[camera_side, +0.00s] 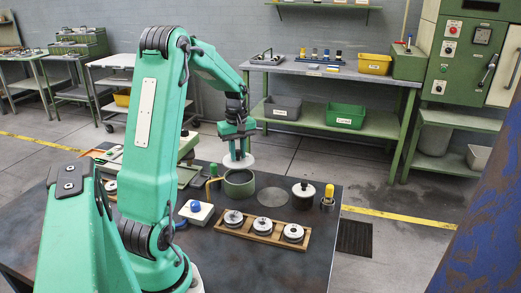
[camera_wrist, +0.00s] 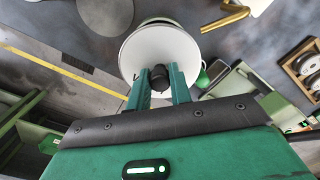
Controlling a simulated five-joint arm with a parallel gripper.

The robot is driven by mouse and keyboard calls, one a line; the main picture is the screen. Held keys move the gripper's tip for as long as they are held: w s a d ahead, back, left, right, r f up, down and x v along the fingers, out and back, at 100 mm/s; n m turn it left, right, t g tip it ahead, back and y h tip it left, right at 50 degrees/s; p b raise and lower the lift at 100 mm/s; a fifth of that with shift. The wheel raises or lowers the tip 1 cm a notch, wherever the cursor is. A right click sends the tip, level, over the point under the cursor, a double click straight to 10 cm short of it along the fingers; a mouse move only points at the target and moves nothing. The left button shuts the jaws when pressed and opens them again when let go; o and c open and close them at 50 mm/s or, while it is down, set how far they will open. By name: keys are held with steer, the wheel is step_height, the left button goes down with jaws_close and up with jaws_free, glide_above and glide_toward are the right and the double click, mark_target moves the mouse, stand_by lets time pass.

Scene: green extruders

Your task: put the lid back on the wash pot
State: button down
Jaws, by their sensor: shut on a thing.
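My gripper (camera_side: 238,134) is shut on the black knob of a white round lid (camera_side: 238,161). In the wrist view, the fingers (camera_wrist: 160,76) close around the knob, with the white lid (camera_wrist: 150,44) spread out beyond them. The green wash pot (camera_side: 239,184) stands on the dark table with its top open and a dark inside. In the side view, the lid appears just above and behind the pot's rim, apart from it. The exact gap in depth is hard to tell.
A wooden rack (camera_side: 250,232) with several round parts lies at the front. A white-topped jar with a black knob (camera_side: 304,189) and a yellow-capped bottle (camera_side: 328,193) stand to the right. A white block with a blue knob (camera_side: 196,213) lies left. A flat grey disc (camera_side: 272,197) lies beside the pot.

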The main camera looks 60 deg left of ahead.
mark_target(238, 160)
steer(key=shift+f, duration=2.55)
steer(key=shift+f, duration=0.15)
stand_by(0.6)
steer(key=c, duration=0.7)
jaws_free()
steer(key=shift+r, duration=3.5)
jaws_close()
